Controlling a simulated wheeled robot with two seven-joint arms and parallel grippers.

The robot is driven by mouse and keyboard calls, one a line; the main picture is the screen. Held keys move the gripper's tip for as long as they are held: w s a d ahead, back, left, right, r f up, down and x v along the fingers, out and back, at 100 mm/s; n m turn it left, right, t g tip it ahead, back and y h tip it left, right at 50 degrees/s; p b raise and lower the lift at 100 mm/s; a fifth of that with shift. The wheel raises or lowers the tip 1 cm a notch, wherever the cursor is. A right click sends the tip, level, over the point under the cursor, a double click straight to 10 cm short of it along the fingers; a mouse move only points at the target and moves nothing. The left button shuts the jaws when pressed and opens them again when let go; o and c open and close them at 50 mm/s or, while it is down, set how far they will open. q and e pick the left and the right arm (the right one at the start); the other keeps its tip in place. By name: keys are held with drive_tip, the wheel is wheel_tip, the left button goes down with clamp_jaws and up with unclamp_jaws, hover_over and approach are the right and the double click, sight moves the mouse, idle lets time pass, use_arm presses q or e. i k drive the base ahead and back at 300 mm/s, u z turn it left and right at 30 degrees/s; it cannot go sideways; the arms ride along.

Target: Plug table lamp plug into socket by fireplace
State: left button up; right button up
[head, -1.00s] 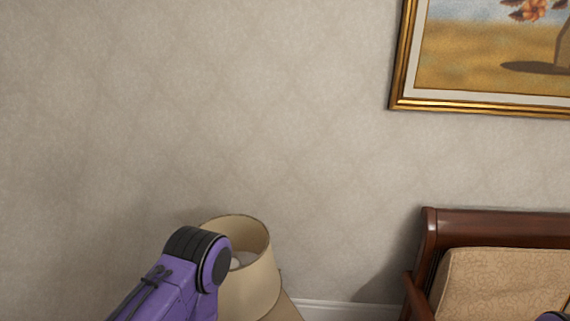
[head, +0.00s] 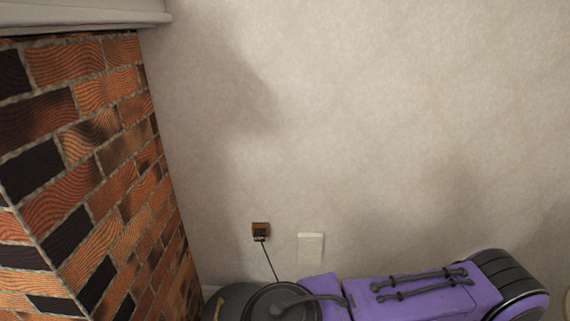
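A small brown wall socket (head: 255,226) is on the wall to the right of the brick fireplace (head: 105,160). A dark plug (head: 260,235) sits against its lower part. A thin black cord (head: 269,261) runs from it down and to the right, behind my arm. At this size I cannot tell how far the plug is seated. The table lamp is not clearly seen; a small pale sliver at the lower right edge is too little to identify. Neither of my grippers is in view.
A white wall plate (head: 310,248) is to the right of the socket. A pale mantel ledge (head: 85,14) juts out above the bricks. My purple arm crosses the bottom right. The wall above is bare.

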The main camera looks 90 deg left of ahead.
sight(259, 234)
drive_tip(key=u, duration=2.6)
drive_tip(key=k, duration=1)
drive_tip(key=u, duration=0.25)
